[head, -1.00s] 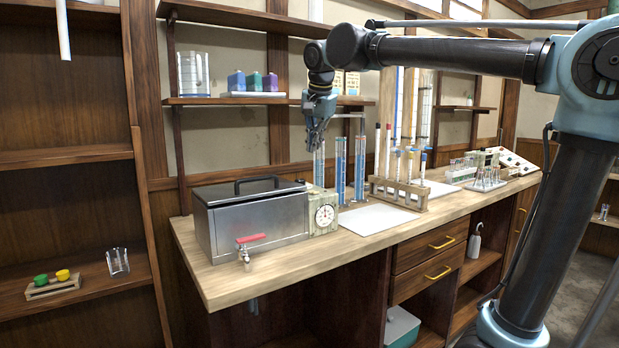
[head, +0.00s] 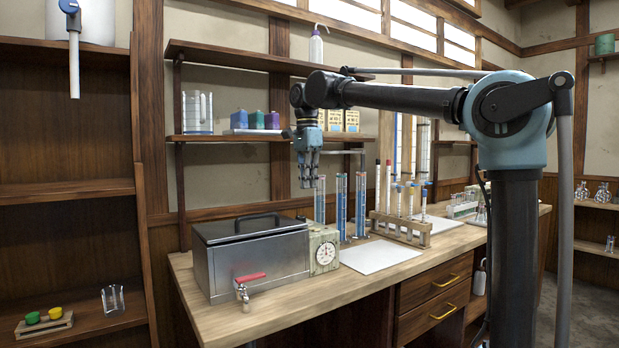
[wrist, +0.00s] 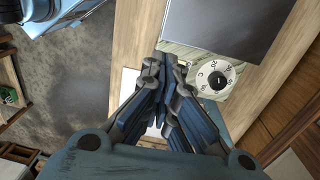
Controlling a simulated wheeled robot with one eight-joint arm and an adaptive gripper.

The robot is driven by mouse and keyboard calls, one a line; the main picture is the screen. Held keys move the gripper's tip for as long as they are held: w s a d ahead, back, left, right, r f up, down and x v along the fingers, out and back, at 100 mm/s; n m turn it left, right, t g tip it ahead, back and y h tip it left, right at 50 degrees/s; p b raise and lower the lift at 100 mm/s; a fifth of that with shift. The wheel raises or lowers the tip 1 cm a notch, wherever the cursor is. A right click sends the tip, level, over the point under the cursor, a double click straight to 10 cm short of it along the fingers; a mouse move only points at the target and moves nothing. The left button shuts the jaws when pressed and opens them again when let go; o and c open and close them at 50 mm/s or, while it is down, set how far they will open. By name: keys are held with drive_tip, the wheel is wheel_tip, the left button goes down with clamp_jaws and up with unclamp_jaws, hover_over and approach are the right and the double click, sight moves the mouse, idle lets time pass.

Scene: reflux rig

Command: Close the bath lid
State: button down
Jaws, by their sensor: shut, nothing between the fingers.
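The bath (head: 262,264) is a grey metal box at the left end of the wooden bench, with a red-handled tap on its front. Its dark lid (head: 212,232) with a black handle (head: 256,220) lies flat on top and looks down. In the wrist view a plain grey surface of the bath (wrist: 225,25) shows at the top. My gripper (head: 307,184) is shut and empty, pointing down in the air above and right of the lid, clear of it. In the wrist view my gripper (wrist: 163,62) shows its fingers together beside the dial box.
A dial box (head: 323,250) stands against the bath's right end. Blue-filled cylinders (head: 341,207) and a tube rack (head: 400,228) stand farther right, behind a white mat (head: 381,256). A shelf (head: 225,138) with bottles and boxes runs behind my gripper.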

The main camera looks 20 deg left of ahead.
wheel_tip(320, 180, down, 10)
drive_tip(key=shift+s+d+r, duration=0.15)
idle(0.3)
drive_tip(key=shift+s+d+f, duration=0.1)
drive_tip(key=shift+f, duration=0.65)
drive_tip(key=shift+s+d+f+t+y, duration=0.2)
drive_tip(key=shift+f+t+y, duration=0.1)
drive_tip(key=shift+f+y, duration=0.1)
wheel_tip(320, 180, up, 15)
drive_tip(key=shift+w+a+f, duration=0.15)
drive_tip(key=shift+w, duration=0.1)
idle(0.6)
